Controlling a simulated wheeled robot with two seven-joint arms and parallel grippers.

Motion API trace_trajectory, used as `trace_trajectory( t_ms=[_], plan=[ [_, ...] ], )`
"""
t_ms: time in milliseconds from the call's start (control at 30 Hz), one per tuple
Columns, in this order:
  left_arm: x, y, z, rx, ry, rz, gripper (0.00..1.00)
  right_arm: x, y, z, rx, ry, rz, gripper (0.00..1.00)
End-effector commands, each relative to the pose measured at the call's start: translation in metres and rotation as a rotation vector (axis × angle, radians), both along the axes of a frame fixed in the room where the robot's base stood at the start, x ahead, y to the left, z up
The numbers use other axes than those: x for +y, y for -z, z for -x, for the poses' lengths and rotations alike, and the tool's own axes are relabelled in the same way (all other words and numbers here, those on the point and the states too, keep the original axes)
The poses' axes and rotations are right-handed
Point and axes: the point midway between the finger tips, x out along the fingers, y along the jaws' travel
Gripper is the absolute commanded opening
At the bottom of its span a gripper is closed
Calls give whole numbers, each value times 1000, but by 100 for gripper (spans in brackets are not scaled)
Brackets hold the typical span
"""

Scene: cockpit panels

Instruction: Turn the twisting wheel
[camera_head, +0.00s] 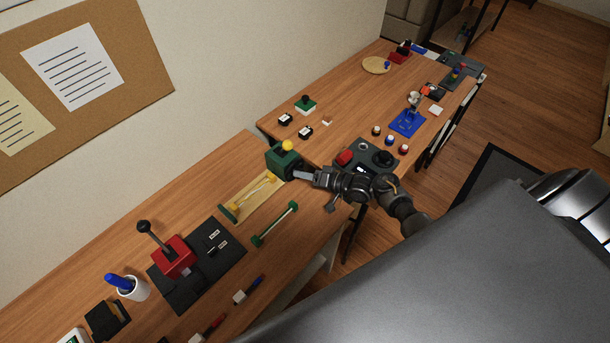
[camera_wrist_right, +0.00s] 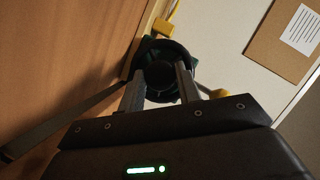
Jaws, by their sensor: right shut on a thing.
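The twisting wheel (camera_wrist_right: 160,72) shows in the right wrist view as a dark round piece between the two fingers, with dark green parts behind it. My right gripper (camera_wrist_right: 159,85) is shut on it, one finger at each side. In the head view my right gripper (camera_head: 298,174) reaches in from the right and meets a dark green block (camera_head: 280,158) with a yellow ball (camera_head: 287,145) on top. The wheel is hard to make out there, as the gripper covers that side. My left gripper is not in view.
A wooden board with yellow posts (camera_head: 247,199) and a green-ended bar (camera_head: 274,224) lie close to the gripper. A red lever box (camera_head: 173,255) stands at left. A dark panel with a red button (camera_head: 344,158) lies near my right arm.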

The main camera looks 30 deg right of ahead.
Motion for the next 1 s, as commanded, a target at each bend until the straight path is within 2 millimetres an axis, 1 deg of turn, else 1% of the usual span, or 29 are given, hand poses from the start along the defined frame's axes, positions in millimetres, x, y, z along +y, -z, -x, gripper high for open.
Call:
trace_trajectory(
  t_ms=[200,233,367,400,667,767,867,1000],
  plan=[
    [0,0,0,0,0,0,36,0,-1,-1,-3,1,1,11],
    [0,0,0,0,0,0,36,0,-1,-1,-2,1,1,36],
    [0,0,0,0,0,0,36,0,-1,-1,-2,1,1,53],
    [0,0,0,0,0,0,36,0,-1,-1,-2,1,1,55],
    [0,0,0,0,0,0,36,-1,0,0,-1,1,2,55],
    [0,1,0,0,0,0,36,-5,-1,6,0,2,2,55],
    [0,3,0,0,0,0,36,-14,-3,18,-1,1,5,55],
    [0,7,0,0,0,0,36,-31,-9,40,-1,1,5,55]
  ],
)
